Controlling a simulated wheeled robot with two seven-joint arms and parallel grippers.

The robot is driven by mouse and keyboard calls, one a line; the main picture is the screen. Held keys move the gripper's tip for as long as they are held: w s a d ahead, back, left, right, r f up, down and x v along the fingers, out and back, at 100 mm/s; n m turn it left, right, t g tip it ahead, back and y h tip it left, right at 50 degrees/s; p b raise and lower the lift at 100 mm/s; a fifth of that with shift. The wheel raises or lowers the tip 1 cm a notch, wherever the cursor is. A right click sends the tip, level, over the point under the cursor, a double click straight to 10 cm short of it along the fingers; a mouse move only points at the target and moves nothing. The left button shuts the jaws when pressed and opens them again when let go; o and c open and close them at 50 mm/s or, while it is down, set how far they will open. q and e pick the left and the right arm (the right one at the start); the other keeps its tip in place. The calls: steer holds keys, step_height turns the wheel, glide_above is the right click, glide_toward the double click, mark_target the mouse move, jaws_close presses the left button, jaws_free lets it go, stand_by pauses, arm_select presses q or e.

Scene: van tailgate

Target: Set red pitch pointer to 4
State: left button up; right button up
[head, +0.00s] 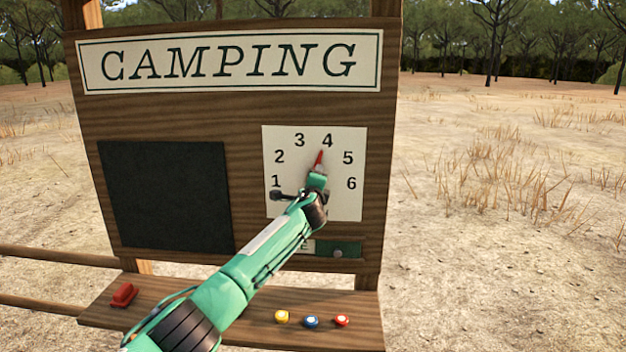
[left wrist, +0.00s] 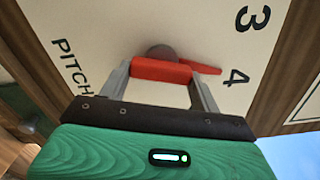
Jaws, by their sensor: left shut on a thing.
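The red pitch pointer (head: 319,159) is on the white number dial (head: 350,206) at the right of the wooden board. Its tip points up and slightly right, towards the 4. In the left wrist view the red pointer (left wrist: 161,70) has its bar between the two fingers, and its tip lies just short of the printed 4. My left gripper (head: 317,176) is shut on the pointer, close to the dial face. The gripper and wrist hide the dial's lower middle in the head view. My right gripper is not in view.
A dark panel (head: 165,195) fills the board's left side under the CAMPING sign (head: 230,62). A red block (head: 124,295) lies on the shelf at left; yellow (head: 281,317), blue (head: 311,322) and red (head: 342,320) round pieces lie at right. A green box (head: 348,249) is below the dial.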

arm_select(q)
steer(key=shift+m, duration=0.4)
steer(key=shift+f, duration=0.1)
steer(key=o, duration=1.4)
steer(key=shift+s+a+b, duration=0.2)
steer(key=shift+s+b, duration=1.8)
steer(key=shift+s, duration=4.85)
steer(key=shift+f, duration=0.1)
